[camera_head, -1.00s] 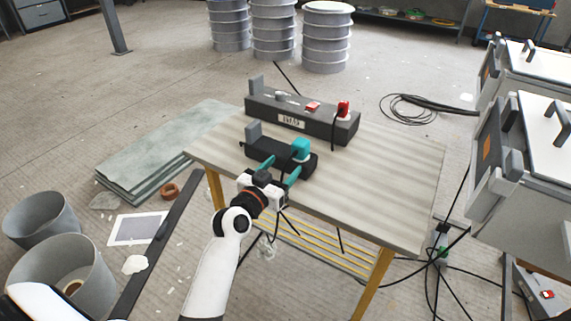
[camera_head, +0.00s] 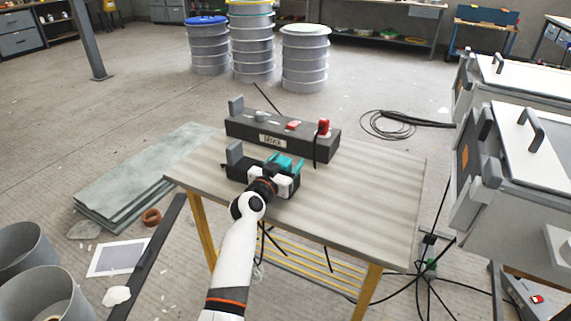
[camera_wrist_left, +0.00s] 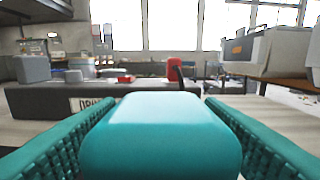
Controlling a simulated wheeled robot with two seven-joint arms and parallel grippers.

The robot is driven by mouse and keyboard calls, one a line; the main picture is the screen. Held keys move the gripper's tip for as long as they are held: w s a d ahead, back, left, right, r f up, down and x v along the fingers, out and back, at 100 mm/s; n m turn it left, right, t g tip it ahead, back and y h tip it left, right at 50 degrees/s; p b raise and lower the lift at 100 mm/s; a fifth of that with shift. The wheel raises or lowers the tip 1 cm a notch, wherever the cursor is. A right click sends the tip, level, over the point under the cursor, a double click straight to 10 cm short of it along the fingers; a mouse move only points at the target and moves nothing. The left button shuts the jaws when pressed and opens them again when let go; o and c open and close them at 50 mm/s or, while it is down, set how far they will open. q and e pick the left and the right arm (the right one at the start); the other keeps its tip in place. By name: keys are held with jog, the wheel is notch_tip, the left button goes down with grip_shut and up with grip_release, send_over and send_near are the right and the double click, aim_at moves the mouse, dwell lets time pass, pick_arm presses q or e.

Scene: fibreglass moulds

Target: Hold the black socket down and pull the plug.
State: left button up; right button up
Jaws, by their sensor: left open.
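The black socket (camera_head: 236,173) lies on the table, with a grey upright block (camera_head: 235,152) at its left end. The teal plug (camera_wrist_left: 160,138) fills the middle of the left wrist view, between the ribbed teal fingers of my left gripper (camera_wrist_left: 161,102). A narrow gap shows at each finger, so the gripper is open around the plug and not closed on it. In the head view my left gripper (camera_head: 283,165) is over the right part of the socket and hides much of it and the plug. My right gripper is out of view.
A larger dark grey box (camera_head: 240,128) with a label, a red switch and a red plug (camera_head: 323,127) stands just behind the socket. The table (camera_head: 375,200) is clear to the right. Black cables hang below it. Grey cabinets (camera_head: 500,150) stand at the right.

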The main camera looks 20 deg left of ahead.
pick_arm(q)
jog(key=shift+c, duration=0.3)
grip_shut()
jog(key=shift+o, duration=0.2)
grip_release()
jog(key=shift+s, duration=0.1)
